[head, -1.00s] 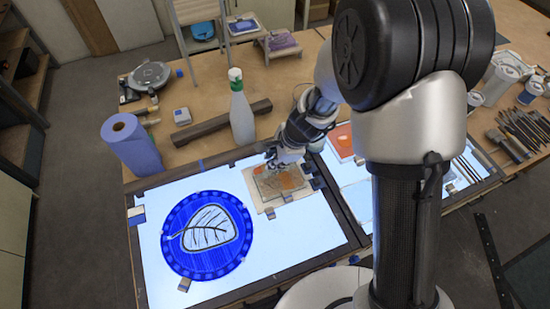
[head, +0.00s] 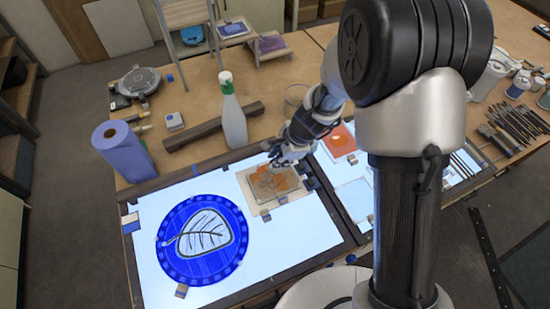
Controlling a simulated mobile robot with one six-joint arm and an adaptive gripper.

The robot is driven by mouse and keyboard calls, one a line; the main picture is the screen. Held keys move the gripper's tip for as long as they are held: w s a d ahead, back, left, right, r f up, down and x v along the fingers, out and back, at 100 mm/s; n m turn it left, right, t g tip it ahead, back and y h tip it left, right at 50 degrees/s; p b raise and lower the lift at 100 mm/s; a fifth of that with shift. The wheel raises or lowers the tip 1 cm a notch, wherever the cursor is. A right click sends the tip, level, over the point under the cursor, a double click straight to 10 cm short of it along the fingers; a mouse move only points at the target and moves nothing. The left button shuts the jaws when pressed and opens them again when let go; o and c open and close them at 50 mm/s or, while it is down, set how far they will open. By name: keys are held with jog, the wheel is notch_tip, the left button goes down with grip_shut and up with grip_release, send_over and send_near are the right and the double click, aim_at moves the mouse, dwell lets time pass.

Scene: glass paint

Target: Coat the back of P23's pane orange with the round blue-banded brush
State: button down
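A small pane (head: 268,184) with patchy orange on it lies on a beige board on the lit table; I cannot read a P23 label. My gripper (head: 279,160) is over the pane's far edge, small and partly hidden by its own wrist. I cannot make out whether it holds a brush, and no blue band shows there. An orange square (head: 341,140), perhaps paint or glass, lies to the right on the light panel, partly hidden by my arm.
A blue round piece with a leaf (head: 203,240) lies on the left of the light panel (head: 300,240). A white bottle with a green cap (head: 232,115), a dark bar (head: 190,134) and a blue paper roll (head: 122,152) stand or lie behind. Several brushes (head: 515,128) lie at the right.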

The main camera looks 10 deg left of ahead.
jog(key=shift+w+d+p, duration=0.1)
jog(key=shift+w+d, duration=0.65)
jog(key=shift+d, duration=0.55)
jog(key=shift+w+d+p, duration=0.1)
jog(key=shift+w+d, duration=0.7)
jog(key=shift+d, duration=0.45)
jog(key=shift+w+d+p, duration=0.1)
jog(key=shift+w+d, duration=0.65)
jog(key=shift+d, duration=0.55)
notch_tip(320, 180, up, 5)
jog(key=p, duration=0.4)
